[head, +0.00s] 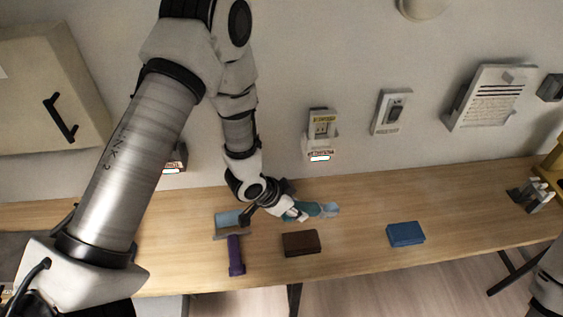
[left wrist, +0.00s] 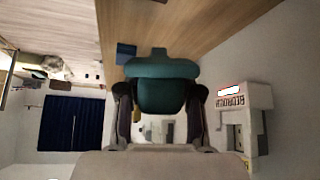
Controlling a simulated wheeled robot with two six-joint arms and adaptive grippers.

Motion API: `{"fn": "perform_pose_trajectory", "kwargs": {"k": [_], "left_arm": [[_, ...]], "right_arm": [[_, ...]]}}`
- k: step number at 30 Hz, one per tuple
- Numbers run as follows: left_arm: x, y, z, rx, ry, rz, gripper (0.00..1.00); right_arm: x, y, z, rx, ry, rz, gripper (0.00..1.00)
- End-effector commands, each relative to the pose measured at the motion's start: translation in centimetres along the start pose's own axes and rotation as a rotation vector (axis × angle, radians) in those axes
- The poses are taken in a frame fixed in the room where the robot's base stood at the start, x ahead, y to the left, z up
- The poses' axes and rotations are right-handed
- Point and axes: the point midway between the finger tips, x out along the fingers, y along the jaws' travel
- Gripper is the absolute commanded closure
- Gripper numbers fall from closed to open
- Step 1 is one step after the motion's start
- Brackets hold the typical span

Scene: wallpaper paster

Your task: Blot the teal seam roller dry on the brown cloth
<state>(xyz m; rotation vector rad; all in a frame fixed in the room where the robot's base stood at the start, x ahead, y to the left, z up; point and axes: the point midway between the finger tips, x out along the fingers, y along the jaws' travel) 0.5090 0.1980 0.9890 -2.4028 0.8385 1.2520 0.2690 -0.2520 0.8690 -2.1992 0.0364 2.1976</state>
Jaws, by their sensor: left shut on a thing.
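My left gripper (head: 290,212) is shut on the teal seam roller (head: 318,209) and holds it above the table, behind the brown cloth. In the left wrist view the teal roller (left wrist: 162,82) sits between the two fingers of the left gripper (left wrist: 161,112). The brown cloth (head: 301,243) lies folded near the table's front edge, and nothing rests on it. The roller is apart from the cloth in the head view.
A blue cloth (head: 405,234) lies on the table to the right. A blue-grey tray (head: 229,225) and a purple tool (head: 235,255) are to the left of the brown cloth. Wall boxes (head: 321,124) stand behind. The table (head: 465,210) has bare room right of the blue cloth.

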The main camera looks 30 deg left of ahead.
Motion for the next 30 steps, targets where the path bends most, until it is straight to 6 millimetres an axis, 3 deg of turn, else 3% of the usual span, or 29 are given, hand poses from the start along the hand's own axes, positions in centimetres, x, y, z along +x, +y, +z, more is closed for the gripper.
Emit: {"fn": "perform_pose_trajectory", "kwargs": {"k": [1,6,19,30], "left_arm": [[-3.4,-0.4,-1.1,0.054,-0.048,0.037,1.00],[-6.0,-1.1,0.6,0.212,-0.169,0.123,1.00],[-5.8,-1.2,1.4,0.243,-0.185,0.134,1.00],[-1.9,-1.2,4.0,0.241,-0.185,0.134,1.00]], "right_arm": [[-3.9,0.0,0.0,0.000,-0.001,0.000,0.60],[-6.2,0.0,0.0,0.000,-0.001,0.000,0.60],[-5.7,0.0,0.0,0.000,-0.001,0.000,0.60],[-2.1,0.0,0.0,0.000,-0.001,0.000,0.60]]}}
